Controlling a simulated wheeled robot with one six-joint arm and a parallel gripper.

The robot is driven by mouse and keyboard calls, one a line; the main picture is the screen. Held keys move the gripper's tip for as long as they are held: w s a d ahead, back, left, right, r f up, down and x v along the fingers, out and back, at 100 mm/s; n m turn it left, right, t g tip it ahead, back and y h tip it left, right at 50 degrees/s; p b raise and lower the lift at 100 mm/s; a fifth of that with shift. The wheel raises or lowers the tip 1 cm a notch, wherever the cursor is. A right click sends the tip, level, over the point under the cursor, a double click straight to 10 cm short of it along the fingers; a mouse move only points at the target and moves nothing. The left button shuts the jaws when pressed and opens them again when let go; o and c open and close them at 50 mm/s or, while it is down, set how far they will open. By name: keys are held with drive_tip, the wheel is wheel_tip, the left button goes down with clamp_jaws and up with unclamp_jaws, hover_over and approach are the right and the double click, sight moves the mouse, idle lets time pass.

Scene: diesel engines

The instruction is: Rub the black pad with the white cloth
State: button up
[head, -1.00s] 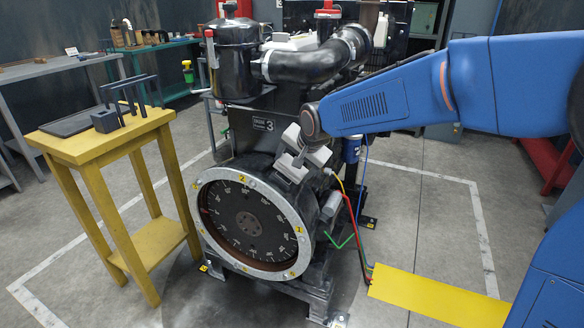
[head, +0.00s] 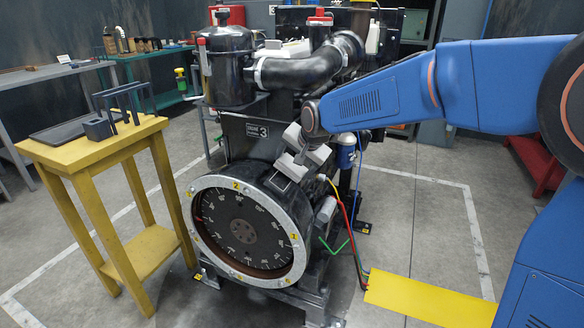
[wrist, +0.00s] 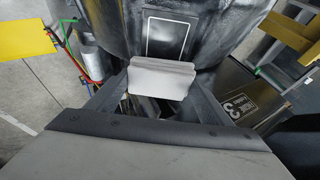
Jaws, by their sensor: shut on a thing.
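The white cloth (wrist: 160,78) is a folded pale grey-white pad between my gripper's fingers in the wrist view. My gripper (head: 303,152) is shut on it, above the upper right of the round dial housing. In the head view the cloth (head: 290,168) shows small and pale below the fingers. The black pad (wrist: 167,38) is a dark rectangle with a thin white outline on the curved black housing, just beyond the cloth in the wrist view. I cannot tell whether cloth and pad touch.
The black engine (head: 262,150) fills the middle, with a black intake pipe (head: 300,72) above. Coloured wires (head: 352,225) hang right of the gripper near a yellow plate (head: 428,298). A yellow stand (head: 100,150) stands left.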

drive_tip(key=shift+s+d+r, duration=0.15)
drive_tip(key=shift+d+r, duration=0.25)
drive_tip(key=shift+r, duration=0.3)
drive_tip(key=shift+s+d+r, duration=0.15)
drive_tip(key=shift+d+r, duration=0.2)
drive_tip(key=shift+r, duration=0.4)
drive_tip(key=shift+s+d+r, duration=0.15)
drive_tip(key=shift+d+r, duration=0.25)
drive_tip(key=shift+r, duration=0.3)
drive_tip(key=shift+s+d+r, duration=0.15)
drive_tip(key=shift+d+r, duration=0.25)
drive_tip(key=shift+r, duration=0.25)
drive_tip(key=shift+s+d+r, duration=0.1)
drive_tip(key=shift+d+r, duration=0.25)
drive_tip(key=shift+r, duration=0.25)
